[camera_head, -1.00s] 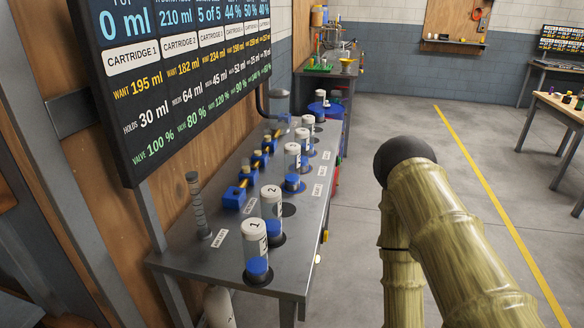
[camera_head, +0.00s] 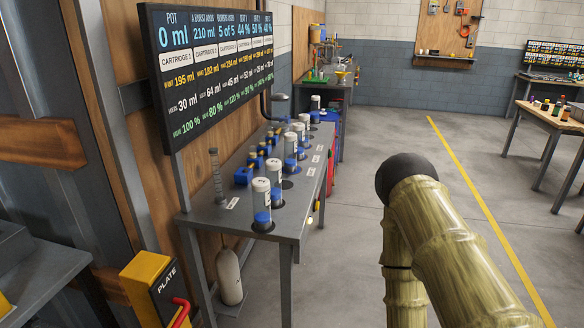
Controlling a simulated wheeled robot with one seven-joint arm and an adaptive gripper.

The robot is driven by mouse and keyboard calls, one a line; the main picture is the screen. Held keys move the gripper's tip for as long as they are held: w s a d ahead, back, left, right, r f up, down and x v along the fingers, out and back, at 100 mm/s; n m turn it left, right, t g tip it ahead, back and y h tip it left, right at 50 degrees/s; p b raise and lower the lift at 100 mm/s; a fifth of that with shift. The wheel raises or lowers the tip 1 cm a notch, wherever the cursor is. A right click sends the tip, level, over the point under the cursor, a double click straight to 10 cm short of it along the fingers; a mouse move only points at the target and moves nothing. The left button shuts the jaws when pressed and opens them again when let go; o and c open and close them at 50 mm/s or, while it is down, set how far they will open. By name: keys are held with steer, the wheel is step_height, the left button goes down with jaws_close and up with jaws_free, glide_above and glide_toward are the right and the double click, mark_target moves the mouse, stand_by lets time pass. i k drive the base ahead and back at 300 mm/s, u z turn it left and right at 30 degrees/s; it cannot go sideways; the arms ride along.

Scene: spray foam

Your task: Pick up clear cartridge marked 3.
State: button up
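Several clear cartridges with white caps and blue bottoms stand upright in a row along the front of a grey bench (camera_head: 285,222). The nearest cartridge (camera_head: 262,203) and the second cartridge (camera_head: 275,180) are at the near end. The third cartridge in the row (camera_head: 290,152) stands behind them; its mark is too small to read, so I cannot be sure that it is number 3. More cartridges (camera_head: 299,134) stand farther back. My bamboo-textured arm with a dark rounded joint shows at the right, apart from the bench. My gripper is not in view.
A dark display board (camera_head: 215,72) hangs above the bench. Blue valves (camera_head: 243,175) line its rear side. A yellow post marked PLATE (camera_head: 151,285) stands at the lower left. A wooden table (camera_head: 548,118) is at the right. The floor (camera_head: 350,215) between is clear.

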mark_target(290, 139)
steer(key=u, duration=0.05)
steer(key=k, duration=0.1)
steer(key=z, duration=1.5)
steer(key=i, duration=0.75)
steer(key=u, duration=2.55)
